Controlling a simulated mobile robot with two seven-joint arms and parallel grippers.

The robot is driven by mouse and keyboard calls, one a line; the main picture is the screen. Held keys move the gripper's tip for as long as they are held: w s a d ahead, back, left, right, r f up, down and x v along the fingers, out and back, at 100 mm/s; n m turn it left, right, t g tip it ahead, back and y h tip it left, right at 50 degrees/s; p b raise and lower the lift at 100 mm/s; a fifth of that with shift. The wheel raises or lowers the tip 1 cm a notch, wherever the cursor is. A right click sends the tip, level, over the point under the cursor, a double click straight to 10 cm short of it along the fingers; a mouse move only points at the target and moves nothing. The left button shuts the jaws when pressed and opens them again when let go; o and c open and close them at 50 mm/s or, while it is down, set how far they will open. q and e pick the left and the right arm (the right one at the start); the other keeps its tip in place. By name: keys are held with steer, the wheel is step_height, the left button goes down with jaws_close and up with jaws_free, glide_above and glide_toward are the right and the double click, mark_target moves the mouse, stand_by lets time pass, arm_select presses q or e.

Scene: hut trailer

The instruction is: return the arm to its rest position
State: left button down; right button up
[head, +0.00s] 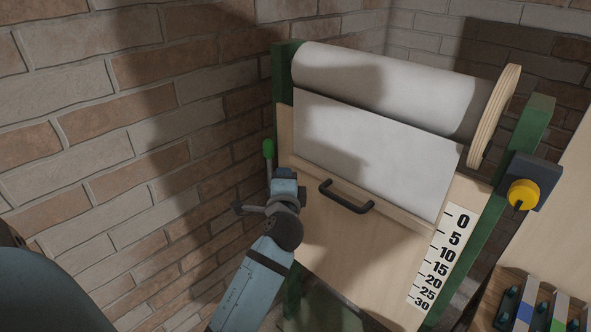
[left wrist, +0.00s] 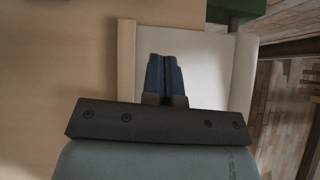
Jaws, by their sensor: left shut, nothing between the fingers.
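My left gripper (head: 284,178) is at the left side of a wooden machine with a green frame, left of its black handle (head: 346,197). In the left wrist view the blue fingers (left wrist: 164,75) are together with nothing between them. The white sheet and a pale wooden edge lie beyond the fingertips there. My left arm comes up from the bottom of the head view. A green-knobbed lever (head: 268,150) stands just behind and left of the gripper; whether they touch I cannot tell. My right gripper does not show.
A white roll (head: 392,88) with a wooden end disc (head: 494,117) lies above a white sheet (head: 370,150) on the machine. A number scale (head: 441,258) and a yellow knob (head: 522,194) are at the right. A brick wall (head: 110,130) stands close on the left.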

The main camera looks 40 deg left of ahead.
arm_select(q)
steer(key=shift+f, duration=0.1)
steer(key=s+d+f+n+g+h+p, duration=0.3)
steer(key=s+d+f+n+h+p, duration=0.4)
steer(key=s+d+f+h, duration=0.8)
steer(key=s+d+f, duration=0.6)
steer(key=f, duration=0.2)
steer(key=shift+s+d+f+n, duration=0.15)
steer(key=shift+d+f+n, duration=0.15)
steer(key=shift+f, duration=0.1)
steer(key=shift+a, duration=0.1)
